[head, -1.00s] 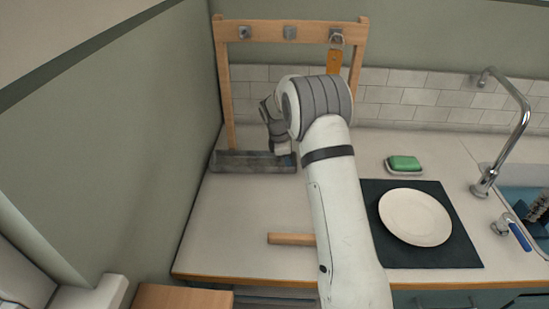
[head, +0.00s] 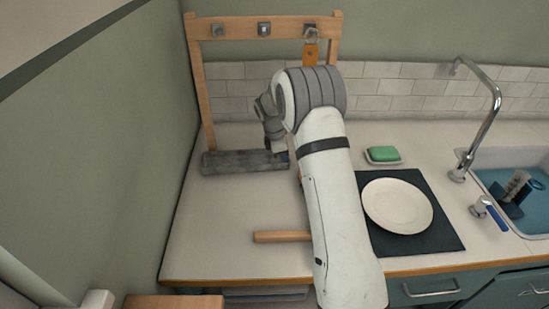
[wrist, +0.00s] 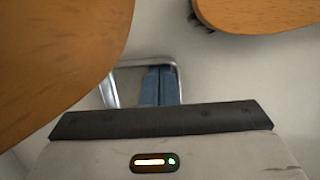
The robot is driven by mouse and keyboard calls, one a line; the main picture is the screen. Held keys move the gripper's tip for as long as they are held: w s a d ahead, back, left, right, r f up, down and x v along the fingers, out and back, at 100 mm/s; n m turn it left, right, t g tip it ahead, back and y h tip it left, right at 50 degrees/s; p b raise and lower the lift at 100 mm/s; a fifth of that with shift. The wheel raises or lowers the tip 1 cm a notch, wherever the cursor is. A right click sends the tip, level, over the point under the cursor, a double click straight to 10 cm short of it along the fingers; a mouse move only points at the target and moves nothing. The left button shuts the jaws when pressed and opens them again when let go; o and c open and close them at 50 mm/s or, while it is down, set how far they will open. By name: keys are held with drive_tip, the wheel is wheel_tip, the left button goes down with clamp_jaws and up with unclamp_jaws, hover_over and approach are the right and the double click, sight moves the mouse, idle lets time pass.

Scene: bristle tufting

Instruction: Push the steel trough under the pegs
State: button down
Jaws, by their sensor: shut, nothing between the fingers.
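The steel trough (head: 240,162) is a long grey channel on the counter at the left, near the foot of the wooden frame. Pegs (head: 218,30), (head: 264,29) and (head: 311,31) sit in a row on the frame's top bar. The trough lies below them, its left end by the left post. My gripper (head: 282,153) is at the trough's right end, pointing down. In the wrist view my shut blue fingers (wrist: 160,82) are empty, and a shiny metal rim of the trough (wrist: 116,86) shows beside them. I cannot tell whether they touch it.
Large wooden shapes (wrist: 60,55) fill the wrist view's upper corners.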

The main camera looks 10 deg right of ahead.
sight(271, 156)
drive_tip(key=shift+a, duration=0.2)
drive_tip(key=shift+a, duration=0.2)
drive_tip(key=a, duration=0.2)
drive_tip(key=a+p, duration=0.1)
drive_tip(key=shift+w+a+r, duration=0.3)
drive_tip(key=shift+w+r, duration=0.05)
drive_tip(key=shift+r, duration=0.05)
drive_tip(key=v, duration=0.9)
drive_tip(key=w+a+y+p, duration=0.25)
drive_tip(key=a+y, duration=0.45)
drive_tip(key=a, duration=1.2)
drive_tip(key=x, duration=0.3)
drive_tip(key=p+x, duration=0.1)
drive_tip(key=x, duration=0.5)
drive_tip(key=shift+s+d, duration=0.1)
drive_tip(key=shift+s, duration=0.15)
